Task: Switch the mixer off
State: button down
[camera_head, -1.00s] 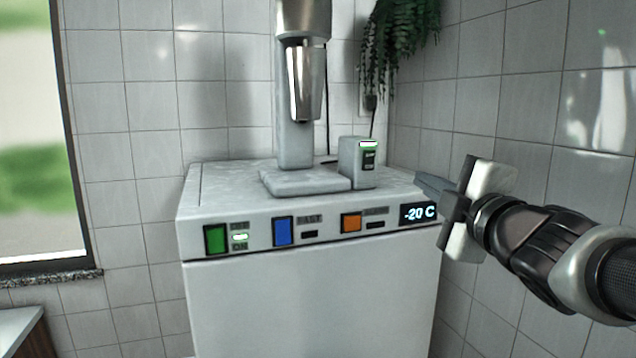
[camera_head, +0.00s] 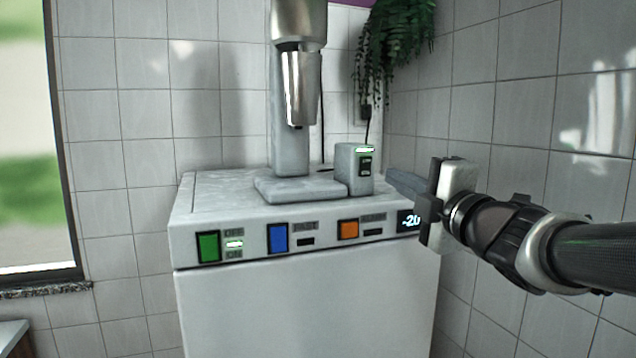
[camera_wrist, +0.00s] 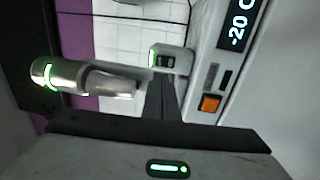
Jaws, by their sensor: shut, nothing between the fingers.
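The mixer (camera_head: 298,90) is a tall grey stand with a metal cup on top of the white freezer; it lies sideways in the wrist view (camera_wrist: 85,78). At the right of its base is a small grey switch box (camera_head: 346,172) with a lit green strip on top and a dark rocker switch (camera_head: 365,166) on its front. The box shows ahead of my fingers in the wrist view (camera_wrist: 180,63). My gripper (camera_head: 391,178) is shut and empty, its tips just right of the box. A small gap shows in the head view.
The freezer front (camera_head: 330,245) carries a green button (camera_head: 208,246), a blue button (camera_head: 278,238), an orange button (camera_head: 348,230) and a temperature display partly hidden by my gripper. A hanging plant (camera_head: 395,45) is behind, with tiled walls behind and at right.

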aim_at(364, 157)
jog(key=x, duration=0.9)
jog(key=shift+w+r+p, duration=0.1)
jog(key=shift+r+p, duration=0.4)
jog(key=shift+p, duration=0.7)
jog(key=shift+w+r+g+p, duration=0.15)
jog(key=shift+g+p, duration=0.35)
jog(key=shift+p, duration=0.55)
jog(key=shift+b, duration=0.4)
jog(key=shift+a, duration=0.1)
